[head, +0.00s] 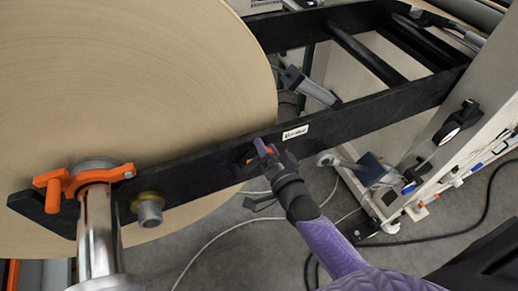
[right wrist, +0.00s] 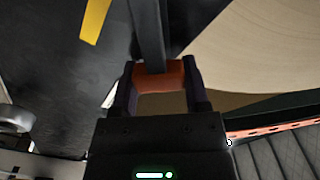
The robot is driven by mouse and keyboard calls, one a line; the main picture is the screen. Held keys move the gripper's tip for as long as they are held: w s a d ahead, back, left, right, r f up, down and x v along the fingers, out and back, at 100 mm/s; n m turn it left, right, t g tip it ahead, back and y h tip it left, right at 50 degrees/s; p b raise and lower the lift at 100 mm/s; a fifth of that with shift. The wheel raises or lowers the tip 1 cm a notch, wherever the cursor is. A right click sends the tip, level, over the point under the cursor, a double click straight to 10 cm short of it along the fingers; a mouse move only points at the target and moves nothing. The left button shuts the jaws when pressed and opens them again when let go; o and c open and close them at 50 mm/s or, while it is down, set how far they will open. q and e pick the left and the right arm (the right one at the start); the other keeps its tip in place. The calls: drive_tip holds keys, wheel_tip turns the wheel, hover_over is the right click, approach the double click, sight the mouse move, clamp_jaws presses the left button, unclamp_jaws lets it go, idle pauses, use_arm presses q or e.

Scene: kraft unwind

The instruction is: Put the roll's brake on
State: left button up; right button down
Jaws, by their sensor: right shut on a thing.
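The big kraft paper roll (head: 130,90) fills the left of the head view, carried at a black arm (head: 215,160). My right gripper (head: 264,149) is at the side of this arm, near its middle. In the right wrist view, my right gripper (right wrist: 160,82) is shut on an orange grip (right wrist: 159,75) at the end of a dark bar (right wrist: 147,25), which looks like the brake lever. In the head view, the gripper mostly hides the grip and the lever. My left gripper is not in view.
An orange clamp with a handle (head: 84,181) sits around the chrome shaft (head: 97,235) at the roll's centre. A brass-collared knob (head: 149,208) is beside it. A pale machine frame (head: 440,150) stands at right. Cables lie on the grey floor (head: 240,230).

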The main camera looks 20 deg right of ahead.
wheel_tip(320, 180, down, 7)
drive_tip(key=d+m+b, duration=0.2)
drive_tip(key=m+b, duration=0.4)
drive_tip(key=m, duration=0.2)
drive_tip(key=shift+d+r+m+b, duration=0.15)
drive_tip(key=shift+d+m+b, duration=0.1)
drive_tip(key=shift+m+b, duration=0.05)
drive_tip(key=shift+c, duration=0.4)
unclamp_jaws()
drive_tip(key=shift+s, duration=0.1)
drive_tip(key=s+p, duration=0.1)
drive_tip(key=s, duration=0.8)
drive_tip(key=shift+s+d, duration=0.15)
drive_tip(key=shift+s, duration=0.2)
